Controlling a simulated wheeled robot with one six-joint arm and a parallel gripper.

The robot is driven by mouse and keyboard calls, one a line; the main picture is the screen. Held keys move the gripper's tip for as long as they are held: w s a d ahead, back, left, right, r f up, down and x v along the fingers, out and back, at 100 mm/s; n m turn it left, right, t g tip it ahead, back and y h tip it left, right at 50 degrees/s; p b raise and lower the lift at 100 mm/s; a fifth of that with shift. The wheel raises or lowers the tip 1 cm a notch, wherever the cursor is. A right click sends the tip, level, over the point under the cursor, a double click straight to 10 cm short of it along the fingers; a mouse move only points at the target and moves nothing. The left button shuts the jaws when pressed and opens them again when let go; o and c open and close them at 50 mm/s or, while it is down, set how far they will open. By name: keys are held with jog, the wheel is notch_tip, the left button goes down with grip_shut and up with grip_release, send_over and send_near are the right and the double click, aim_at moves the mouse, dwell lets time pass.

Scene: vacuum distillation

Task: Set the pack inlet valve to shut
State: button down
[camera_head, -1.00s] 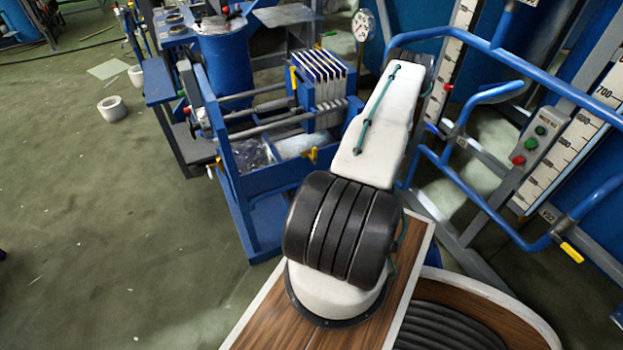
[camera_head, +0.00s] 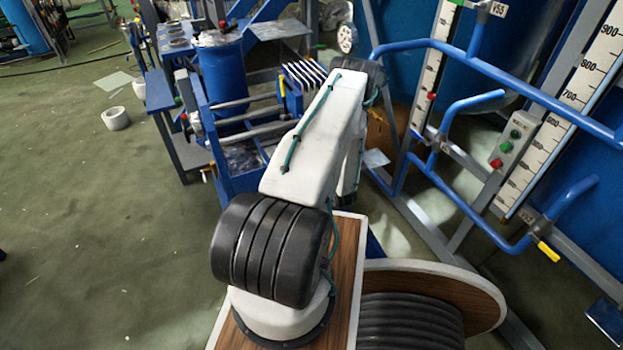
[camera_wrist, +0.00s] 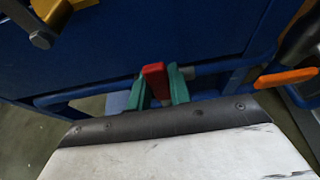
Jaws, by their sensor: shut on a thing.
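In the wrist view, the green fingers of my gripper (camera_wrist: 158,90) are shut on a red handle (camera_wrist: 153,71), which stands between them. The handle is close to a blue panel (camera_wrist: 150,40) and a blue pipe (camera_wrist: 208,66). The handle's lower end and its joint are hidden by the fingers and my wrist, so I cannot tell its valve setting. In the head view, my arm hides the gripper and this handle. The plate pack (camera_head: 303,74) shows partly behind my arm, in a blue frame (camera_head: 205,125).
An orange lever (camera_wrist: 285,77) is to the right of my gripper. A brass-coloured part (camera_wrist: 75,15) is at upper left. In the head view, blue rails (camera_head: 470,62) and a button box (camera_head: 511,139) stand at right. A white pot (camera_head: 115,118) is on open floor at left.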

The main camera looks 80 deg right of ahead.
jog(key=shift+f, duration=0.1)
jog(key=c, duration=1.3)
grip_release()
jog(key=shift+a, duration=0.1)
jog(key=v, duration=0.7)
jog(key=shift+s+a+r, duration=0.2)
jog(key=shift+a+r, duration=0.05)
